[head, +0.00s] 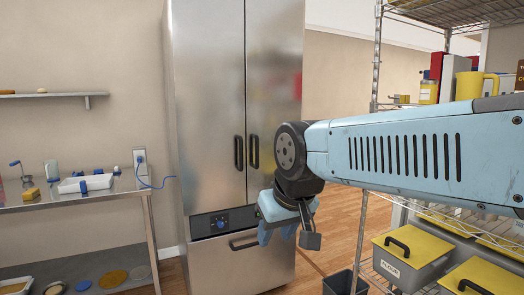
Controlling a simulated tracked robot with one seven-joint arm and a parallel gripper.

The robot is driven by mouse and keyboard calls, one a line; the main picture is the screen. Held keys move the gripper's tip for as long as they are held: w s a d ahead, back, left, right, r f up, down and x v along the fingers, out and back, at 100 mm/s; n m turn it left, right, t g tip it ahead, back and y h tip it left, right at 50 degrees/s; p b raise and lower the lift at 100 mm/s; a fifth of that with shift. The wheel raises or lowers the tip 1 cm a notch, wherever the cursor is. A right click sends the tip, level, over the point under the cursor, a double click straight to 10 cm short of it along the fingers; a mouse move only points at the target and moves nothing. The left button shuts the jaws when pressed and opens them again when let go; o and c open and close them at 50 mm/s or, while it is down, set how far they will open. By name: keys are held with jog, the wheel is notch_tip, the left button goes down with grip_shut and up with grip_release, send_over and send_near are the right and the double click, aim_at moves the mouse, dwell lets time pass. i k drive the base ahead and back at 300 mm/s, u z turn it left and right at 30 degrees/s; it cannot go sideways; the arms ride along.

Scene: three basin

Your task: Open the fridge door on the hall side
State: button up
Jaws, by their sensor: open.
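The fridge (207,100) is a tall stainless steel cabinet in the middle of the head view. Its two upper doors stand shut, with a black upright handle on the left door (239,153) and another on the right door (253,151). Below them is a control panel with a blue knob (221,224) and a lower drawer with a black handle (243,243). My gripper (287,236) hangs in front of the fridge's lower right side, below the door handles and apart from them. Its jaws are open and seem empty, partly hidden by my wrist.
A wire shelf rack (376,60) with boxes and yellow-lidded bins (408,250) stands at the right, partly behind my arm. A steel table (75,198) with a white tray stands left. A dark bin (342,282) is on the floor. Wooden floor shows right of the fridge.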

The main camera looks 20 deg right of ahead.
aim_at(273, 53)
jog(key=z, duration=0.3)
jog(key=i, duration=1.35)
jog(key=z, duration=0.25)
